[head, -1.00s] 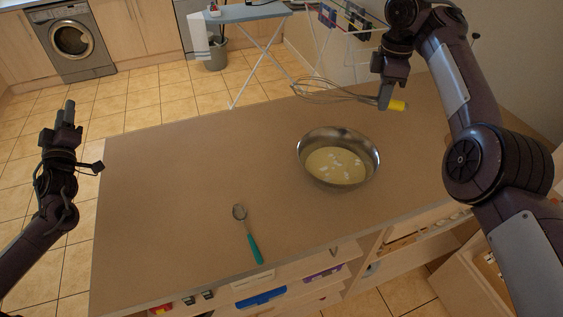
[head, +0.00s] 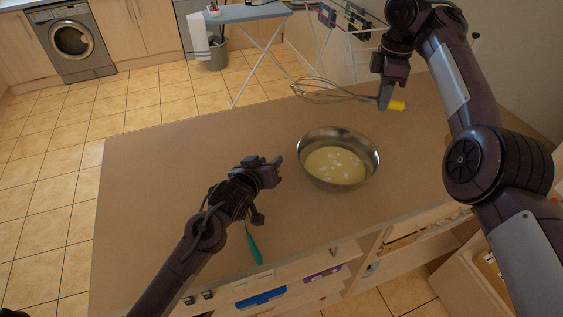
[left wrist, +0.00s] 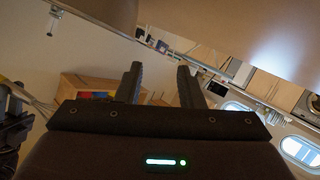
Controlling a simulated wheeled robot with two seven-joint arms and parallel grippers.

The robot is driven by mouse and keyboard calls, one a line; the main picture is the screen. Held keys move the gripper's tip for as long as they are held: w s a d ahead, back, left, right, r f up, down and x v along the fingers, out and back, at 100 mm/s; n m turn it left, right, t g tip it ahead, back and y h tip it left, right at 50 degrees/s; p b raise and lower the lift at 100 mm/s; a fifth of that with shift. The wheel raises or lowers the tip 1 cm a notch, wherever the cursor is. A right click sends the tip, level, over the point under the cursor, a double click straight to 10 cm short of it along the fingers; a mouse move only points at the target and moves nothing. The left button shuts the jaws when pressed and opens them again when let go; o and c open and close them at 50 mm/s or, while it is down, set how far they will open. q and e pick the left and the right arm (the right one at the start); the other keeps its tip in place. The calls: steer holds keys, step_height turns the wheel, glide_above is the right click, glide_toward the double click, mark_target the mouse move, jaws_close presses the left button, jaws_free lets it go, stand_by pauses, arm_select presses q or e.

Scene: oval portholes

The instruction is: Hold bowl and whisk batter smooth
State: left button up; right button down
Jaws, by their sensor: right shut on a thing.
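A metal bowl (head: 372,160) stands on the brown counter (head: 140,190). Pale yellow batter (head: 335,166) with several white lumps lies in it. My right gripper (head: 385,97) is shut on the yellow handle of a wire whisk (head: 330,92), held level beyond the bowl, its wires pointing left. My left gripper (head: 278,168) is a little left of the bowl, apart from it, with its fingers toward the rim. In the left wrist view its two fingers (left wrist: 160,85) stand apart with nothing between them.
A spoon with a teal handle (head: 254,244) lies near the counter's front edge, its head hidden behind my left gripper. The counter's left part is clear. Drawers with coloured items are below the front edge.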

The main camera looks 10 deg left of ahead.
mark_target(299, 147)
arm_select(q)
steer(key=shift+m+h, duration=0.5)
steer(key=shift+m, duration=0.1)
steer(key=w+d+f, duration=0.1)
steer(key=w+d, duration=0.1)
steer(key=w, duration=0.1)
steer(key=w+d+f, duration=0.1)
steer(key=w+d, duration=0.1)
steer(key=w, duration=0.1)
steer(key=w+d+f, duration=0.1)
steer(key=w+d, duration=0.1)
steer(key=w, duration=0.2)
steer(key=shift+w+d, duration=0.1)
steer(key=shift+d, duration=0.25)
jaws_close()
